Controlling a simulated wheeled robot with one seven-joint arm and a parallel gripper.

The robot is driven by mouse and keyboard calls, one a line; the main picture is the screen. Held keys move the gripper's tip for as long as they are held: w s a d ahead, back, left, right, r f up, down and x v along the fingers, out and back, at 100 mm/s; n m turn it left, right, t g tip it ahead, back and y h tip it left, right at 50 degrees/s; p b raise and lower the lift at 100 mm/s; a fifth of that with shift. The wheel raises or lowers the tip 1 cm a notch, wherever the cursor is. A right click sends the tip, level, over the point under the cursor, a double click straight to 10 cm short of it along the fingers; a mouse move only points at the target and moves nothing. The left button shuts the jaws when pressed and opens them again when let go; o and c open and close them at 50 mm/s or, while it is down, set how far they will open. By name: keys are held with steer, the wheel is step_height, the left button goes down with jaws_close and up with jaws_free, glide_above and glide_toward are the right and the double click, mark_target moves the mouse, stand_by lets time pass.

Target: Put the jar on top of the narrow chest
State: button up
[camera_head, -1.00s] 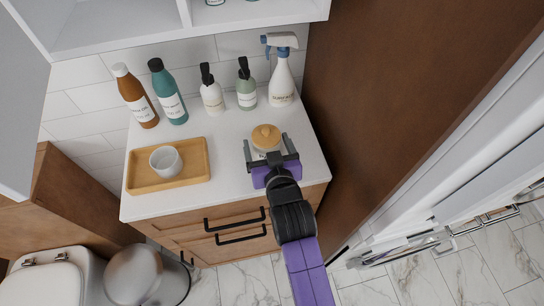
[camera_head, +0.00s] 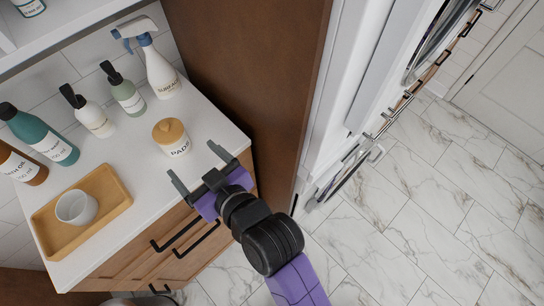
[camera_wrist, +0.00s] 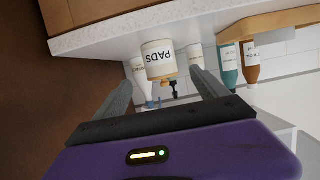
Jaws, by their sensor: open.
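The jar (camera_head: 171,137) is white with a round wooden lid and a "PADS" label. It stands upright on the white top of a wooden chest with drawers (camera_head: 138,183), near its front right part. My gripper (camera_head: 194,162) is open and empty at the chest's front edge, its fingers pointing toward the jar and apart from it in the head view. In the wrist view the jar (camera_wrist: 159,58) appears upside down, ahead of and between the spread fingers (camera_wrist: 160,78). I cannot tell whether this chest is the one called narrow.
A wooden tray (camera_head: 112,187) with a small white cup (camera_head: 76,207) lies left on the chest top. Two pump bottles, a spray bottle (camera_head: 160,72) and teal and brown bottles stand along the back. A brown panel (camera_head: 240,70) rises at the right. Marble floor (camera_head: 420,200) is open at right.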

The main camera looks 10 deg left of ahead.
steer(key=shift+d, duration=0.1)
steer(key=s+d+f+m+t+h, duration=0.2)
steer(key=s+d+m+h, duration=0.15)
steer(key=d, duration=0.75)
steer(key=s+d+f+m+t+h, duration=0.25)
steer(key=s+d+m, duration=0.25)
steer(key=d, duration=0.5)
steer(key=s+d+r+h, duration=0.2)
steer(key=s+d+r, duration=0.1)
steer(key=s+d, duration=0.4)
steer(key=s+d+r+m+h, duration=0.1)
steer(key=s+d+r+h, duration=0.2)
steer(key=s+d, duration=0.4)
steer(key=d+r, duration=0.1)
steer(key=d, duration=0.2)
steer(key=shift+s+d+t, duration=0.35)
